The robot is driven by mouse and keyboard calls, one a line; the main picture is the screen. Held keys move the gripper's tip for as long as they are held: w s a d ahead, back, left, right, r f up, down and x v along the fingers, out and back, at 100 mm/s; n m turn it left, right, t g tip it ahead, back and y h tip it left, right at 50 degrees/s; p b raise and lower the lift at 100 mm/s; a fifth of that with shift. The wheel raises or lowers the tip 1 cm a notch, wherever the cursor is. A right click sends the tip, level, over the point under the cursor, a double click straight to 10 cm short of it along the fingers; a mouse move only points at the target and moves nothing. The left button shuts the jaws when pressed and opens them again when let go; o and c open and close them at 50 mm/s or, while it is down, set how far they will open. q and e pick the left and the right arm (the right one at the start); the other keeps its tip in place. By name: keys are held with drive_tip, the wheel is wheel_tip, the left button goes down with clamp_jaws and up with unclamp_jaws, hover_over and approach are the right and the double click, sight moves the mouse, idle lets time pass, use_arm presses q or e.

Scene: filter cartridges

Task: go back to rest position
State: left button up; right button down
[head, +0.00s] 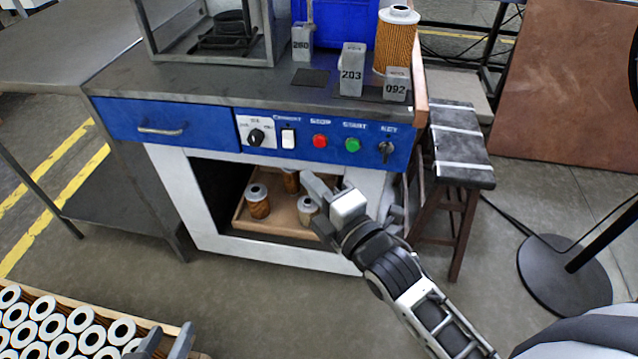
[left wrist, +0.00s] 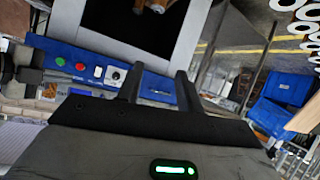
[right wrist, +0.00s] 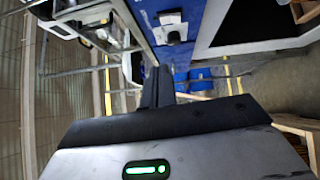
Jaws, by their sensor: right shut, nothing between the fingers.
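My left gripper (head: 167,342) shows at the bottom left of the head view, over the near edge of a crate of cartridges. In the left wrist view its two fingers (left wrist: 160,88) stand apart with nothing between them. My right gripper (head: 312,184) is in front of the open bay under the bench, and its arm comes in from the lower right. In the right wrist view its fingers (right wrist: 157,86) are together and empty. It partly hides the bay's wooden tray (head: 270,226) and the cartridges there.
The bench's blue control panel (head: 215,126) is just above the right gripper. Cartridges (head: 257,201) stand in the bay's tray. A large filter (head: 396,42) and numbered blocks (head: 352,68) stand on the bench. The cartridge crate (head: 192,335) is lower left; a stool (head: 458,146) stands right.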

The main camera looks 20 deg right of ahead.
use_arm(q)
drive_tip(key=shift+r, duration=0.1)
use_arm(e)
drive_tip(key=shift+v, duration=0.75)
use_arm(q)
drive_tip(key=shift+r, duration=0.15)
use_arm(e)
drive_tip(key=shift+r, duration=0.15)
